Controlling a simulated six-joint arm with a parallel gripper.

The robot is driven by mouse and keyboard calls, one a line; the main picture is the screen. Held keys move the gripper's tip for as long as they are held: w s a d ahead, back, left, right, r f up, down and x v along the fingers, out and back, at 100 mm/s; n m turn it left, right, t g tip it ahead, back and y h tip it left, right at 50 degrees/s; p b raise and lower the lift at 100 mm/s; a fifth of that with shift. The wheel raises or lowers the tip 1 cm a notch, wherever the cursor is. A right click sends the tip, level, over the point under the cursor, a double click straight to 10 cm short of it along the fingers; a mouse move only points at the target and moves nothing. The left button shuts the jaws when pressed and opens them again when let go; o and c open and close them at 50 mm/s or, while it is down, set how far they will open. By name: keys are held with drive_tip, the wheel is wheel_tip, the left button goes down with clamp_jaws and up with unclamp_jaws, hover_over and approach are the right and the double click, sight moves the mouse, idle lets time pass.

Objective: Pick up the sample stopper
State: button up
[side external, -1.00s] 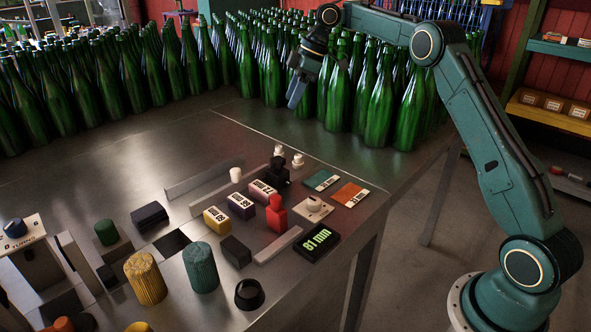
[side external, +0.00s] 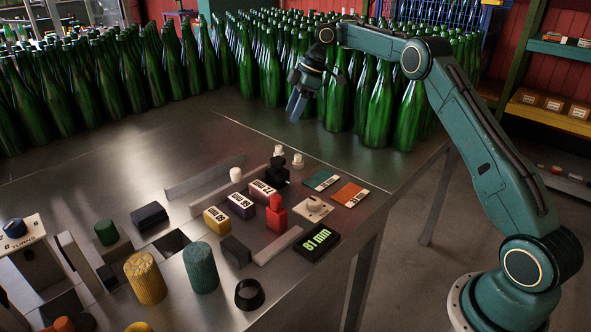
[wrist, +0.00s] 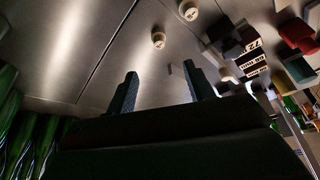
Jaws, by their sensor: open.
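Several small white stoppers stand on the metal table; I cannot tell which is the sample stopper. In the side view, one (side external: 279,151) is behind the black stamp-like piece, one (side external: 298,160) is just right of it, and one (side external: 236,174) is further left. In the wrist view, two round white tops, one near (wrist: 158,40) and one far (wrist: 189,10), lie ahead of my fingers. My gripper (side external: 297,106) is open and empty, above the table behind the stoppers, pointing down. Its two fingers (wrist: 163,84) show apart in the wrist view.
Rows of green bottles (side external: 378,108) crowd the back and left, close to my gripper. In front of the stoppers stand the black piece (side external: 277,172), number blocks (side external: 241,205), a red piece (side external: 276,217) and an 81 mm display (side external: 319,242). The table between gripper and stoppers is clear.

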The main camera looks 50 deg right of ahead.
sight(279, 147)
drive_tip(key=shift+x, duration=3.6)
drive_tip(key=shift+s+d+f, duration=0.1)
drive_tip(key=shift+x, duration=2.6)
drive_tip(key=shift+d, duration=0.1)
drive_tip(key=c, duration=1)
